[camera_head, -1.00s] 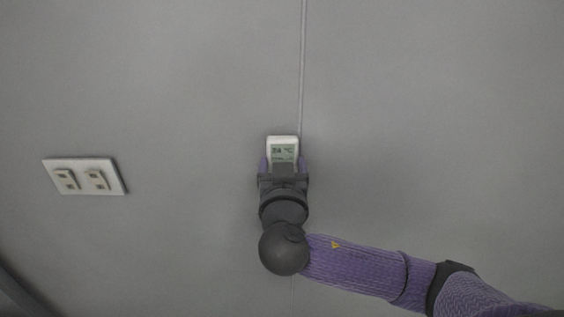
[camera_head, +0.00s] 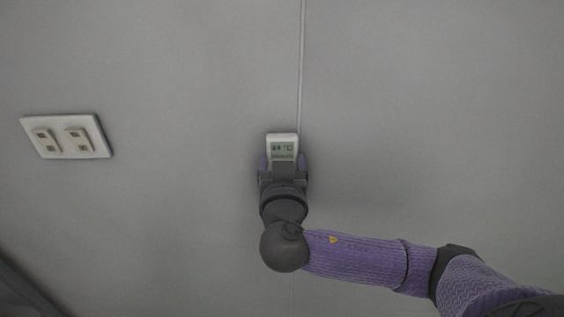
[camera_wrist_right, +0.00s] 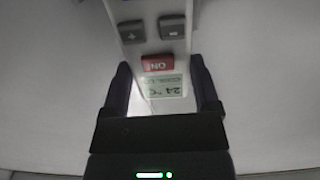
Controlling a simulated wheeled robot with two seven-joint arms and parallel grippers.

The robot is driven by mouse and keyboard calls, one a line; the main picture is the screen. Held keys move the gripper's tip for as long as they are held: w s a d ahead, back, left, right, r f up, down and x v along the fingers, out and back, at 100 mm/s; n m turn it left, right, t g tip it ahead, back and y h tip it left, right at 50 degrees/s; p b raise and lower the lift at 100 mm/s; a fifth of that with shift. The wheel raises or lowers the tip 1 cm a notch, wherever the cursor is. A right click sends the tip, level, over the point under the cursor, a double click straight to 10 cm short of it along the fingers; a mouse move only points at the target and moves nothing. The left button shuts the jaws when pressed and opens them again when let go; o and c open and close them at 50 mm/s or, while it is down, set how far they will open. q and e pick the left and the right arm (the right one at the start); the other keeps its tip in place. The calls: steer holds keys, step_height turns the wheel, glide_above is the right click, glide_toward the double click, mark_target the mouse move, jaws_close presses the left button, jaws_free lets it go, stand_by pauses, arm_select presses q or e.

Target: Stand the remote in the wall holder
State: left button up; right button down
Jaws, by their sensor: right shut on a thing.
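The remote (camera_head: 282,149) is white with a grey-green display. In the head view its display end shows upright above my right gripper (camera_head: 283,168), in front of the grey wall. In the right wrist view the remote (camera_wrist_right: 158,60) shows its display, a red button and grey buttons. The right gripper (camera_wrist_right: 162,95) has a dark finger on each side of the remote and is shut on it. The remote's far end runs out of the top of the wrist view. The wall holder cannot be made out in either view. My left gripper is not in view.
A thin vertical seam (camera_head: 302,60) runs down the wall behind the remote. The wall to the right is bare. A dark edge (camera_head: 25,290) shows at the lower left.

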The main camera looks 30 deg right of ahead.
jaws_free()
steer(key=v, duration=1)
